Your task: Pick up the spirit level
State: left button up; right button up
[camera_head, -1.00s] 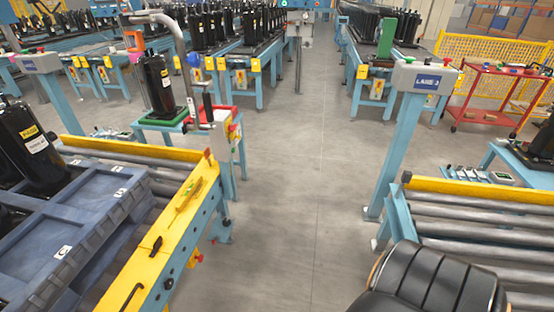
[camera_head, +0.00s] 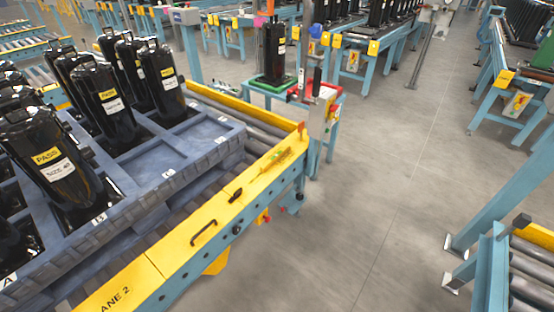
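What looks like the spirit level, a slim yellow bar with a green spot (camera_head: 268,164), lies on the flat yellow top of the near conveyor's side rail (camera_head: 165,250), right of the picture's middle line of the pallet. Its yellow nearly matches the rail, so its ends are hard to make out. Neither of my grippers shows in the head view.
On the same rail lie a small black tool (camera_head: 235,195) and a black bent handle (camera_head: 203,232). A blue-grey pallet (camera_head: 185,160) with black compressors stands left of it. Open grey floor (camera_head: 370,190) lies to the right.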

aim_at(269, 163)
jog(key=i+u, duration=0.1)
jog(key=u, duration=0.25)
jog(key=l+u, duration=0.1)
jog(key=u, duration=0.2)
jog(key=i+l+u, duration=0.1)
jog(key=u, duration=0.25)
jog(key=i+l+u, duration=0.1)
jog(key=l, duration=0.25)
jog(key=i+l+u, duration=0.15)
jog(key=l, duration=0.2)
jog(key=i+l+u, duration=0.1)
jog(key=l, duration=0.25)
jog(key=i+l+u, duration=0.1)
jog(key=l, duration=0.25)
jog(key=i+l+u, duration=0.15)
jog(key=l, duration=0.25)
